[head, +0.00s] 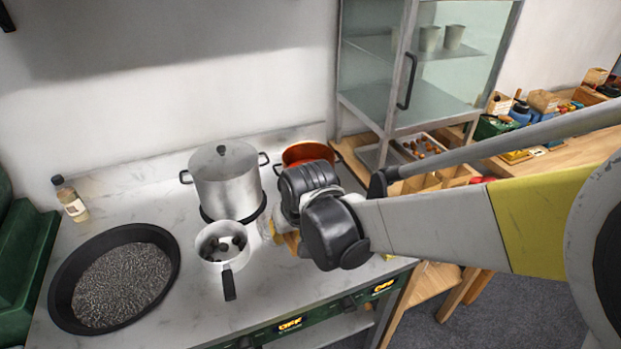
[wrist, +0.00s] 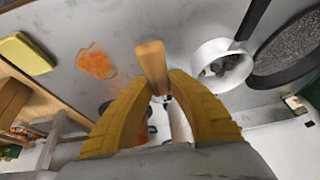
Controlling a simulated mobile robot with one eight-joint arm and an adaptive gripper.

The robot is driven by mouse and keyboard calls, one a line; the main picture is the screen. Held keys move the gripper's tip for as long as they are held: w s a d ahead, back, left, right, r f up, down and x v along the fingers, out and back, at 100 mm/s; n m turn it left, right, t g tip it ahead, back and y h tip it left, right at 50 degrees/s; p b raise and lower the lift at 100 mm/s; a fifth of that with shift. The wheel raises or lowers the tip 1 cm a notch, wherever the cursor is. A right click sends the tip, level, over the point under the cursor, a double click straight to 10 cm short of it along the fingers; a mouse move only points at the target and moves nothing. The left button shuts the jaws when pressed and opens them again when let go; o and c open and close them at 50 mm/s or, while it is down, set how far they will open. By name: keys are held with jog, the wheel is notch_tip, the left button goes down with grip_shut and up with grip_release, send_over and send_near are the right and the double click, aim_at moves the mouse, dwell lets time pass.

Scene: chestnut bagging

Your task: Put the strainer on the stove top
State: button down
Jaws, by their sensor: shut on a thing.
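My gripper (wrist: 155,98) has yellow fingers shut on a wooden handle (wrist: 152,62). The far part of the held tool is mostly hidden behind the fingers, so I cannot clearly see the strainer's bowl. In the head view my wrist is above the right part of the stove top (head: 195,309), in front of an orange-red pot (head: 303,152). A pale pan with a black handle (head: 229,284) holds several dark pieces and stands left of my gripper. A large steel pot (head: 226,184) with a lid stands behind this pan.
A wide black pan (head: 168,243) of grey grains stands at the left, near a small bottle (head: 71,199). A yellow sponge (wrist: 22,53) and an orange stain (wrist: 96,62) lie on the surface. A glass cabinet (head: 371,69) stands behind at the right.

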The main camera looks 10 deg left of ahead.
notch_tip(320, 180, down, 2)
jog(key=shift+f+b, duration=0.1)
jog(key=shift+b, duration=0.2)
jog(key=c, duration=1.4)
grip_release()
jog(key=shift+o, duration=0.2)
